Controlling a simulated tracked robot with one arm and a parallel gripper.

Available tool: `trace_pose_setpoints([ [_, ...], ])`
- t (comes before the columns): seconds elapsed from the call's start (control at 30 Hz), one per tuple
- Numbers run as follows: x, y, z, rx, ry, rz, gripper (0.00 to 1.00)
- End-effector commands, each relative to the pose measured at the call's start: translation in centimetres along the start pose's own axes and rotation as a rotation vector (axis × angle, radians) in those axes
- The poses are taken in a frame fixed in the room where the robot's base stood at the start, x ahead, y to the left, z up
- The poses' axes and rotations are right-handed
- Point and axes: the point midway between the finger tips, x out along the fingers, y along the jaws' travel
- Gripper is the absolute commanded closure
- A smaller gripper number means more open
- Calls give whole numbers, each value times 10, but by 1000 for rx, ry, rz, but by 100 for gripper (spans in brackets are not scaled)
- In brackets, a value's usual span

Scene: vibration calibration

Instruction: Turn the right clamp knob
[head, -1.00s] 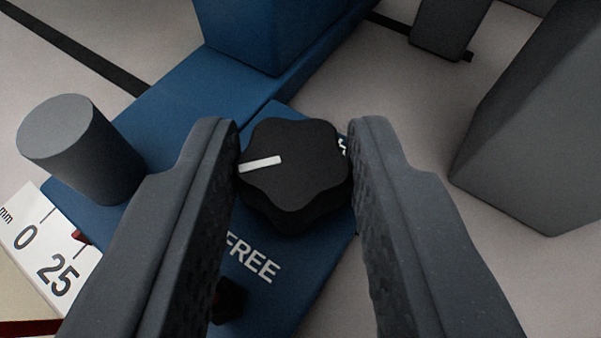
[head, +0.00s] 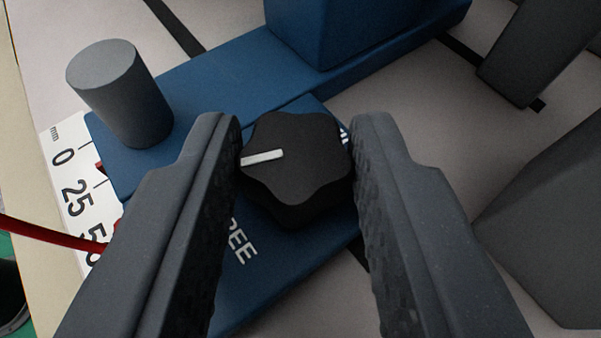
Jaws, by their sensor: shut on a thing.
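The clamp knob (head: 298,165) is black and lobed, with a white pointer line on top. The line points left in the head view, towards the left finger. My gripper (head: 297,150) is shut on the knob, with one finger on either side of it. The knob sits on a blue base (head: 200,90). White lettering on the base beside the knob is partly hidden; "REE" shows below it, and a bit of another mark shows at its upper right.
A grey cylinder (head: 120,95) stands on the base at the left. A white millimetre scale (head: 75,180) and a red cable (head: 45,235) lie at the left. A blue block (head: 345,30) rises behind the knob. Grey blocks (head: 550,220) (head: 535,50) stand at the right.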

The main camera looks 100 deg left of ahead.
Motion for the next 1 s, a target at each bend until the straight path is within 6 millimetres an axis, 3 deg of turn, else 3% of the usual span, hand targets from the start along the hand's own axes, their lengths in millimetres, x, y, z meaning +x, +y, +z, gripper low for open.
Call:
trace_pose_setpoints([
  [1.0, 1, 4, -3, -55, 3, -114, 94],
])
